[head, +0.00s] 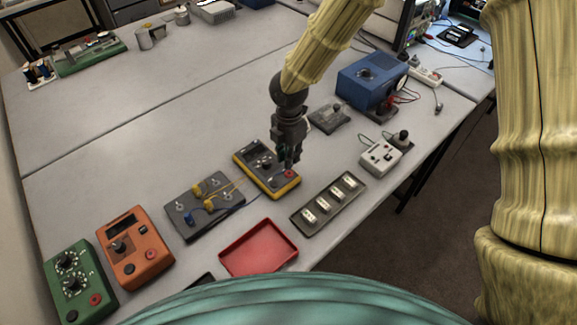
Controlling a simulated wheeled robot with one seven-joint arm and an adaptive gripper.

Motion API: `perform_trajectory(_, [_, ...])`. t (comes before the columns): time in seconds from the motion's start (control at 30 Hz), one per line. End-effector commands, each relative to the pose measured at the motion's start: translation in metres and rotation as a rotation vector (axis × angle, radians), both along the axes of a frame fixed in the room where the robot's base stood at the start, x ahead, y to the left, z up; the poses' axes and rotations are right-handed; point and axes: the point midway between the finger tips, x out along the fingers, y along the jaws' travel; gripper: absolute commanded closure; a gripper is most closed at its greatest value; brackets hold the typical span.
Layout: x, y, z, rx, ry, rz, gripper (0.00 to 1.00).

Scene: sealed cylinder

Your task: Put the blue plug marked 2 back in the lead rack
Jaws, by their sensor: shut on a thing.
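My gripper (288,163) points down over the near right end of a yellow-edged meter (255,168), close to a red round spot (289,174) on it. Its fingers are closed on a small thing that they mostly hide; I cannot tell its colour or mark. A dark board (225,220) left of the meter looks like the lead rack. It carries yellow plugs (196,190) with thin yellow leads, and a blue plug (189,217) at its left. No number is readable on any plug.
A red tray (258,247) is empty in front. A dark tray (301,228) with several white pieces lies to the right. An orange box (150,264) and a green box (93,287) stand left, a blue unit (348,81) behind right.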

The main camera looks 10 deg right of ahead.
Motion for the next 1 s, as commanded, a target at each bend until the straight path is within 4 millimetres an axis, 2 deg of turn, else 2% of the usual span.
perform_trajectory(0.2, [0.0, 0.0, 0.008, 0.0, 0.0, 0.0, 1.0])
perform_trajectory(0.63, [-0.001, 0.002, 0.007, 0.0, 0.0, 0.022, 1.0])
perform_trajectory(0.77, [-0.004, 0.012, 0.007, -0.001, -0.001, 0.128, 1.0])
perform_trajectory(1.0, [-0.015, 0.04, 0.007, -0.001, -0.001, 0.44, 1.0])
